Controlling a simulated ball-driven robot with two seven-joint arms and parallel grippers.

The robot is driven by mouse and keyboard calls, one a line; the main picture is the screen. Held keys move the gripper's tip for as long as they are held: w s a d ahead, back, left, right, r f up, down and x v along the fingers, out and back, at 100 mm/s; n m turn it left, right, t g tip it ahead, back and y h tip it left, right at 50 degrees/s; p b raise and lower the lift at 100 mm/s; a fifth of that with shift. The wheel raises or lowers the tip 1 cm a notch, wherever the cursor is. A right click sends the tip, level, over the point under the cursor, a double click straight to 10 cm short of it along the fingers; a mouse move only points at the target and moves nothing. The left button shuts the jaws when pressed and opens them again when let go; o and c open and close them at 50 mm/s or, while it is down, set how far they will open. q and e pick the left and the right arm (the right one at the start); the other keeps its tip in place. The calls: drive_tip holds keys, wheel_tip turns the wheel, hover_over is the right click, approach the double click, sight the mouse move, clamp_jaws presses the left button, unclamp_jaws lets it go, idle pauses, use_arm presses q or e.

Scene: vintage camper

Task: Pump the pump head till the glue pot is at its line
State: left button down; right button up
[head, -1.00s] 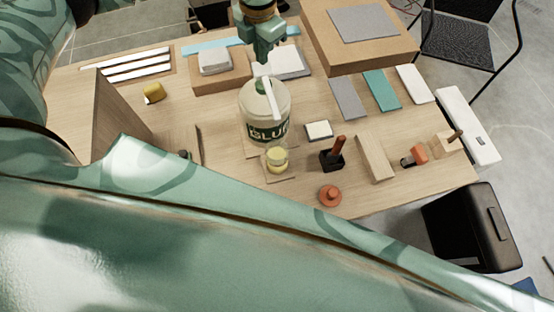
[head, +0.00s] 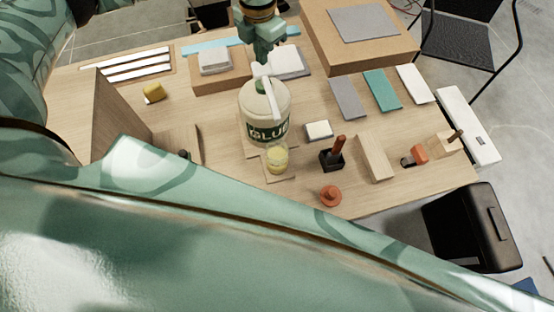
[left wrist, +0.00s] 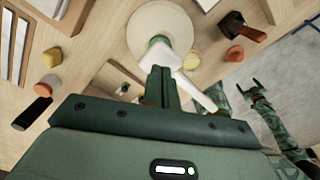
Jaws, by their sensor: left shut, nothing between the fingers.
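The large cream glue bottle (head: 264,106) with a green label stands upright on the table. Its white pump head (head: 262,71) is on top, with a spout slanting down toward the glue pot. The glue pot (head: 277,160), a small clear jar with yellow glue in it, stands in front of the bottle; its line is too small to make out. My left gripper (head: 262,50) is shut and empty, fingers pointing down at the pump head. In the left wrist view the fingertips (left wrist: 158,72) overlap the white pump head (left wrist: 162,54); contact is unclear. My right gripper (left wrist: 240,90) appears open, far from the bottle.
Around the pot are a small white block (head: 319,131), a dark holder with a brown handle (head: 332,158), an orange knob-shaped piece (head: 330,196) and a wooden block (head: 375,158). A cardboard box (head: 362,50) stands at the back right. My arm hides the table's near left.

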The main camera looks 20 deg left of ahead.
sight(262, 68)
use_arm(q)
drive_tip(key=shift+s+f+b, duration=0.1)
drive_tip(key=shift+f+b, duration=1.35)
drive_tip(key=shift+f, duration=0.85)
drive_tip(key=shift+r, duration=0.1)
wheel_tip(262, 68, up, 10)
drive_tip(key=p, duration=0.8)
